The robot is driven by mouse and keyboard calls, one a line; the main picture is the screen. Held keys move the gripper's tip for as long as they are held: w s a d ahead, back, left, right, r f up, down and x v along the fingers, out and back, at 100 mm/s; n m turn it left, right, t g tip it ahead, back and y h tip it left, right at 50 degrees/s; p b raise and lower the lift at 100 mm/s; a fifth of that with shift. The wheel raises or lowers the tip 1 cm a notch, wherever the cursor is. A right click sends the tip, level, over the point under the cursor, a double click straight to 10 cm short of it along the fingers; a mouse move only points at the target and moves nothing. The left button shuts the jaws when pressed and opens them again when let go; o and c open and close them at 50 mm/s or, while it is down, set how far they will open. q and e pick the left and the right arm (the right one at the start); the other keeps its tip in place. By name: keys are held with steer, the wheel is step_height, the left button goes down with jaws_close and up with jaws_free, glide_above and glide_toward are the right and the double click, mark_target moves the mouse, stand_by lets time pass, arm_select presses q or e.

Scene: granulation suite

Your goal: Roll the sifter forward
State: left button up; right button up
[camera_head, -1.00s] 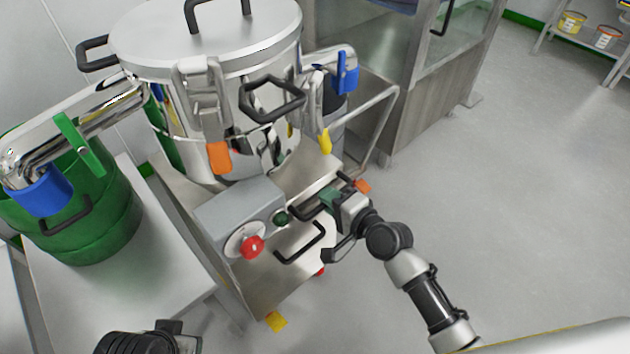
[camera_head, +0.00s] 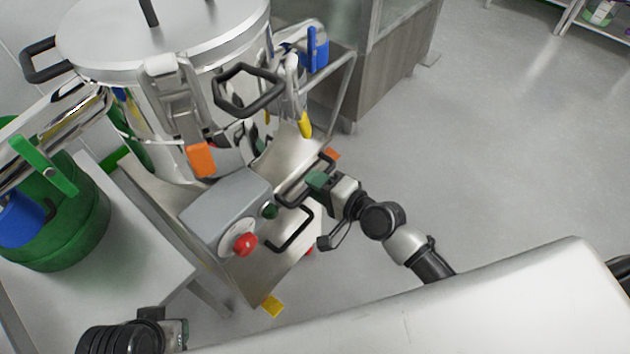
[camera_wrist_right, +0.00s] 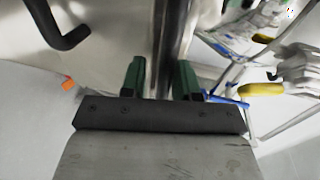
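The sifter has a steel drum with a lid (camera_head: 165,35) on a steel cart body, with a grey control box (camera_head: 225,205) and red knob on its front. Two black handles are on the cart's front, an upper one (camera_head: 290,190) and a lower one (camera_head: 292,236). My right gripper (camera_head: 316,182) is at the upper handle's right end. In the right wrist view its green fingertips (camera_wrist_right: 160,80) stand apart on either side of a bar-like part; firm contact cannot be told. My left gripper (camera_head: 172,335) is low at the left, away from the sifter, its fingers unclear.
A shelf (camera_head: 565,15) is at the far right. The grey floor to the right is clear.

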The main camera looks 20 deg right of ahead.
steer(key=shift+o, duration=0.7)
steer(key=shift+r, duration=0.1)
steer(key=v, duration=1)
steer(key=shift+s+d, duration=0.2)
steer(key=shift+s, duration=0.1)
